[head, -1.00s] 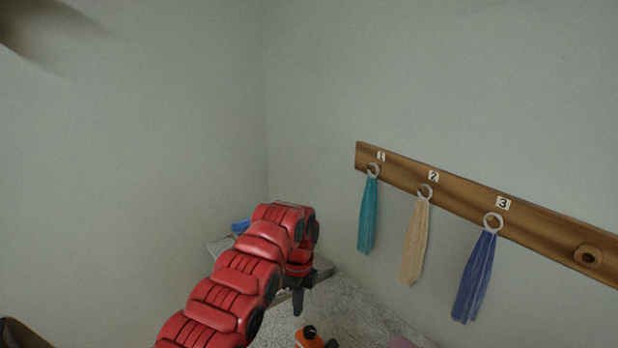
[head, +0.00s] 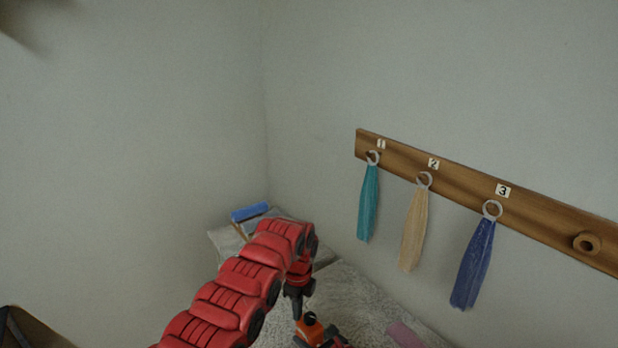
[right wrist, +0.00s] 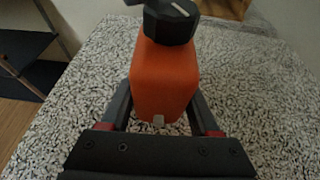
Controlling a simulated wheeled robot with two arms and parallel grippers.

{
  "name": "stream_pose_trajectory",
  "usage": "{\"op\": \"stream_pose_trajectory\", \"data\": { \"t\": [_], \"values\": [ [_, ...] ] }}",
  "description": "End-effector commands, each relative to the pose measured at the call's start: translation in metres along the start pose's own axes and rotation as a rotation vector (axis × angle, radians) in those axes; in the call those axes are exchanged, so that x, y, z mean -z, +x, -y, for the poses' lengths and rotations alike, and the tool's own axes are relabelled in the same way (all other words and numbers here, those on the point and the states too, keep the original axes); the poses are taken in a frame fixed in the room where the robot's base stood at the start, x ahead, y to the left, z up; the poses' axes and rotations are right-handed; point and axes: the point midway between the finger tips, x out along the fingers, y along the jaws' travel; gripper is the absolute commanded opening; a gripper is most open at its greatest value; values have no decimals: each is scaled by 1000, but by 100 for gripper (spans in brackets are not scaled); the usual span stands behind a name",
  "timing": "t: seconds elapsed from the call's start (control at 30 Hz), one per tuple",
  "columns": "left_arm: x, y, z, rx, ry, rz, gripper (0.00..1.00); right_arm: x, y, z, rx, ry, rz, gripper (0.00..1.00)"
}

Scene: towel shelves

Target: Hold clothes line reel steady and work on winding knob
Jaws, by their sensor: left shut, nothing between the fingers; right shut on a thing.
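The clothes line reel is an orange block (right wrist: 165,78) with a black knob (right wrist: 171,22) on top that carries a white line. In the head view the reel (head: 309,333) is at the bottom edge, partly cut off. My right gripper (right wrist: 162,92) is shut on the reel's orange body, one finger on each side; in the head view only a dark part of it shows. My left gripper (head: 297,312) is shut and empty, pointing down just beside the knob. I cannot tell whether it touches the knob. A dark tip at the top of the right wrist view is unclear.
A speckled grey surface (head: 365,300) lies below, with a pink item (head: 405,335) on it. A blue item (head: 250,212) stands at the back corner. A wooden rail (head: 540,218) on the wall holds teal (head: 368,205), beige (head: 414,230) and blue (head: 473,265) towels.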

Motion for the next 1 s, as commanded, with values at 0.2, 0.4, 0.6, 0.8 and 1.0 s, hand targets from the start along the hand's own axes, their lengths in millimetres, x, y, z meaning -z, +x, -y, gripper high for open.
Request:
{"op": "stream_pose_trajectory", "data": {
  "t": [0.2,0.4,0.6,0.8,1.0],
  "values": [
    [0,0,0,0,0,0,0,0,0,0,0,0,0,0],
    [1,0,0,0,0,0,0,0,0,0,0,0,0,0],
    [4,0,1,0,0,0,0,0,0,0,-1,0,0,0],
    [6,0,2,0,0,0,0,0,0,0,-1,0,0,0],
    [9,0,3,0,2,-1,0,0,0,0,-1,0,0,0]
  ]
}}
